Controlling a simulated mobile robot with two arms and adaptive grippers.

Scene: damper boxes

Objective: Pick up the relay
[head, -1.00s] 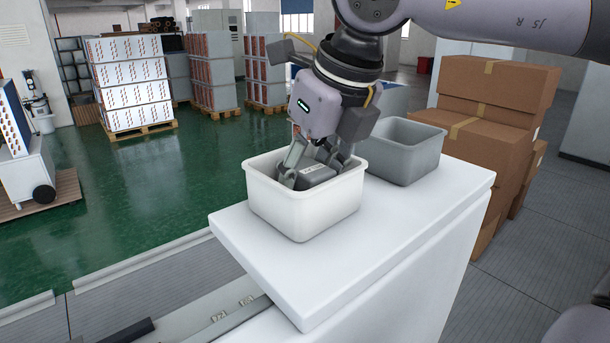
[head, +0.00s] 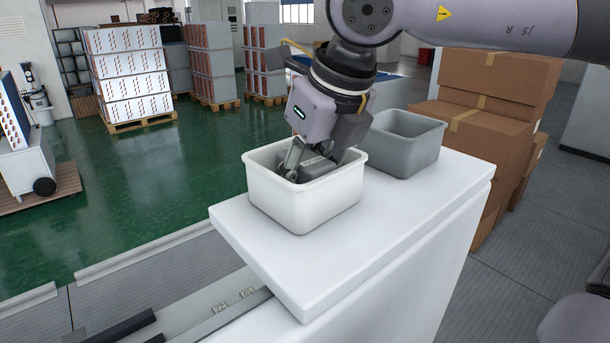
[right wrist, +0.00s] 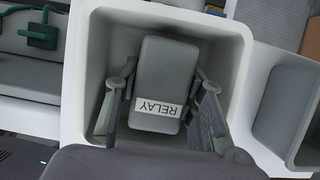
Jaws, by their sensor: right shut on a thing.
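The relay (right wrist: 168,75) is a grey block with a white label reading RELAY. It sits inside the white bin (head: 303,205), and it also shows in the head view (head: 317,168), partly hidden by my gripper. My right gripper (right wrist: 161,95) reaches down into the bin with one finger on each side of the relay, shut on it. Whether the relay touches the bin floor cannot be told. My left gripper is not in view.
A grey bin (head: 405,150) stands beside the white bin on the white table (head: 390,215). Brown cardboard boxes (head: 490,120) are stacked to the right. The front part of the tabletop is clear. Bin walls surround my right gripper closely.

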